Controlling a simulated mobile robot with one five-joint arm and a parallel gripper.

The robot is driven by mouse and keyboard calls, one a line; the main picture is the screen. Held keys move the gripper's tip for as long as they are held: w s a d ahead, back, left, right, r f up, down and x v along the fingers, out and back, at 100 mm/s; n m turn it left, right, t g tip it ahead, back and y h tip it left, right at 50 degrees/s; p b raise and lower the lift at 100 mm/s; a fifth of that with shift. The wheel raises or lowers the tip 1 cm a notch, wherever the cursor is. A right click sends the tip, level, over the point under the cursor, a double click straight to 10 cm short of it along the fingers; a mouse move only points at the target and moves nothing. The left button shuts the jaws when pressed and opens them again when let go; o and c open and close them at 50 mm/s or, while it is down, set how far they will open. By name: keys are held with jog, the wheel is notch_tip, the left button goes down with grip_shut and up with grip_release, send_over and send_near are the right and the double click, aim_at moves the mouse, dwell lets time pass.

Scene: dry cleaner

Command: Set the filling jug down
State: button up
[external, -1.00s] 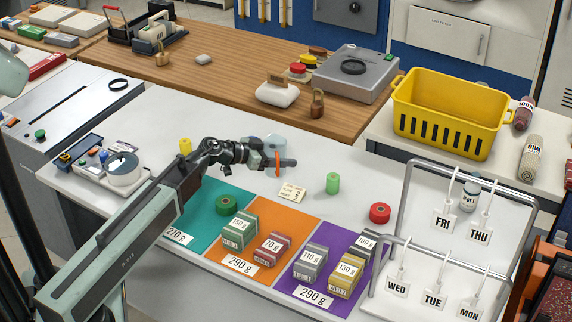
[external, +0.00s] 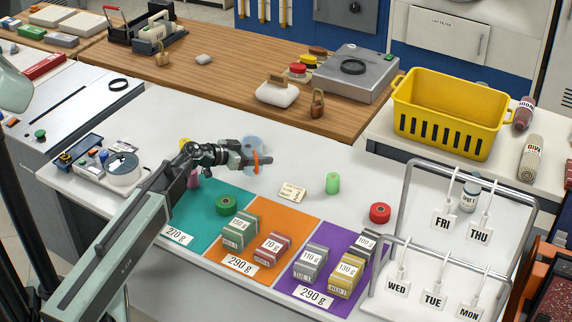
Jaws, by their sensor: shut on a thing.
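The filling jug (external: 254,142) looks like a pale blue, see-through vessel. It is at the end of my arm, over the white table behind the teal and orange mats. My gripper (external: 258,160), with an orange part at its tip, is shut on the jug and covers much of it. The jug's base is hidden, so I cannot tell whether it touches the table.
A teal mat (external: 196,213), an orange mat (external: 293,213) and a purple mat (external: 323,240) lie in front, with weighted blocks. A paper tag (external: 292,192), green cylinder (external: 333,183) and red roll (external: 380,213) are to the right. White table between is clear.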

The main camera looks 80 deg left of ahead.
notch_tip(320, 180, down, 4)
jog(key=b, duration=0.3)
jog(key=shift+b, duration=0.35)
jog(key=shift+r, duration=0.2)
jog(key=shift+f, duration=0.25)
jog(key=o, duration=1.5)
jog(key=shift+r, duration=0.1)
